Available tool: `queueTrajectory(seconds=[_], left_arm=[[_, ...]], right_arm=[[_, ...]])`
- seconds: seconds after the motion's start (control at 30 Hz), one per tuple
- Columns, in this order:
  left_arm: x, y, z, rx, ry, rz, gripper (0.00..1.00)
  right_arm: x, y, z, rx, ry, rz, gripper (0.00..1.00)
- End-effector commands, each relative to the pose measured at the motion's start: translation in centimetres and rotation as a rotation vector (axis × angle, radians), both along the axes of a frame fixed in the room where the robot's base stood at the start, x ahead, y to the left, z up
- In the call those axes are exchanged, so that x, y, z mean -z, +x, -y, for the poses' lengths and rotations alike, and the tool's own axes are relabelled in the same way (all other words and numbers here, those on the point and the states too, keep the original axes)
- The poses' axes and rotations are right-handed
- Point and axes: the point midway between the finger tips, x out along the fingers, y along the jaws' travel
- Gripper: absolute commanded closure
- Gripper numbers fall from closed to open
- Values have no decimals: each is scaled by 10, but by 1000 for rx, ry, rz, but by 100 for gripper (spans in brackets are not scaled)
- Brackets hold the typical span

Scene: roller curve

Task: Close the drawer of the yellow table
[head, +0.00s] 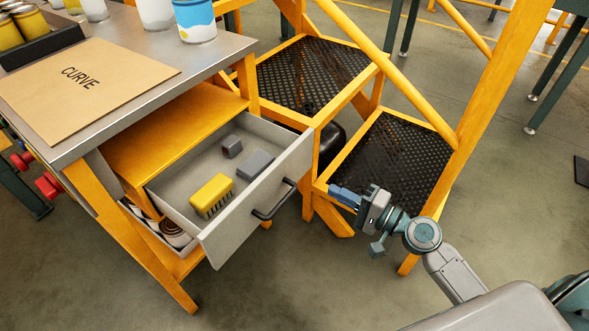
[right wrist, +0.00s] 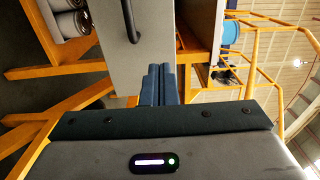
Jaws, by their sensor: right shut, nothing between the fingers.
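The yellow table (head: 175,135) stands at the left of the head view, with a grey metal top. Its grey drawer (head: 262,196) is pulled out and open. A dark bar handle (head: 274,201) is on the drawer's front. A yellow block with dark bristles (head: 212,195) and two grey blocks (head: 255,164) lie inside. My right gripper (head: 334,190) is shut and empty, to the right of the drawer front and apart from it in the head view. In the right wrist view the shut fingers (right wrist: 158,85) point toward the drawer front (right wrist: 146,40), with the handle (right wrist: 130,20) beside them. My left gripper is not in view.
Yellow steps (head: 385,160) with dark perforated treads stand behind my right gripper, close to it in the picture. A cardboard sheet marked CURVE (head: 85,90), a blue and white can (head: 195,20) and a dark tray of jars (head: 40,40) are on the tabletop. The floor in front of the drawer is clear.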

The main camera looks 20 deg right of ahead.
Motion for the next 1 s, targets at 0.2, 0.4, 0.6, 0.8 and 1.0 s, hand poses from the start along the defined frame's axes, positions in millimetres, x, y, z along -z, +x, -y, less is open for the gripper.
queueTrajectory(seconds=[0.2,0.4,0.6,0.8,1.0], left_arm=[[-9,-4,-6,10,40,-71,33],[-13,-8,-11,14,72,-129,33],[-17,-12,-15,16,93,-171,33],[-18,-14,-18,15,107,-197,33],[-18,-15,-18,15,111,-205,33]], right_arm=[[-4,24,-19,1,4,2,100],[-3,50,-39,1,5,1,100],[-2,75,-59,-1,2,0,100],[-1,91,-72,-2,0,0,100],[0,95,-75,-2,-3,0,100]])
